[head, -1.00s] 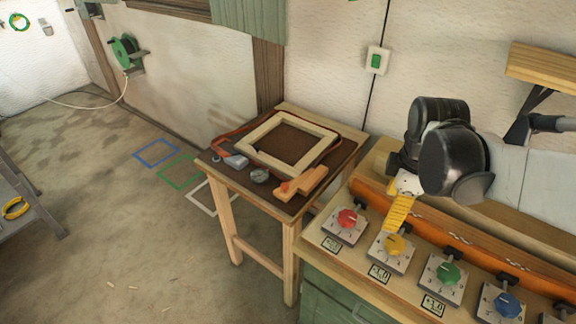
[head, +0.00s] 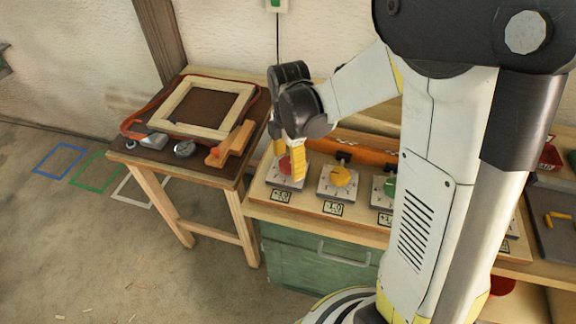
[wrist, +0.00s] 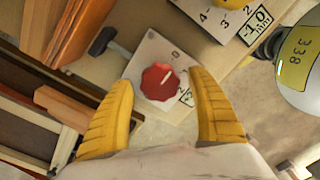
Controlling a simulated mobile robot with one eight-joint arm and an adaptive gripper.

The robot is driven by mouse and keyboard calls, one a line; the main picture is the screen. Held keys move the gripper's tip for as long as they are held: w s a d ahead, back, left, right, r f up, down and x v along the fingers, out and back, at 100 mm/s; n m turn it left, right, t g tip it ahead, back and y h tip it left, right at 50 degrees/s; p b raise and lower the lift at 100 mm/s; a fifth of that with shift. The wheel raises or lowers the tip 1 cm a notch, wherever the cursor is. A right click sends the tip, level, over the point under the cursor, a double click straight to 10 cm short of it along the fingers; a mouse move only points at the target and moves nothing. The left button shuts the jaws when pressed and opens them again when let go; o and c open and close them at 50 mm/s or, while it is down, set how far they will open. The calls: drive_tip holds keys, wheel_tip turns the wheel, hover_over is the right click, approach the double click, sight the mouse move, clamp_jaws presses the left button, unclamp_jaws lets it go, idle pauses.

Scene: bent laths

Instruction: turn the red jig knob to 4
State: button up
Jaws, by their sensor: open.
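The red jig knob (wrist: 157,86) sits on a pale dial plate (wrist: 150,52) and shows in the middle of the wrist view. A short white mark on it slants up and right there; a 0 is visible on the plate, but I cannot tell which number the mark meets. My gripper (wrist: 161,80) is open, with one yellow finger on each side of the knob and gaps showing between them. In the head view my gripper (head: 288,160) is down at the red knob (head: 285,166), and a finger partly hides it.
A yellow knob (head: 341,176) and a green knob (head: 389,188) stand to the right on the same board. My arm hides the board further right. A side table (head: 150,158) with a wooden frame (head: 203,108) and an orange-ended wooden block (head: 232,143) stands at the left.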

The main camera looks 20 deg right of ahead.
drive_tip(key=shift+f, duration=0.25)
drive_tip(key=c, duration=1.2)
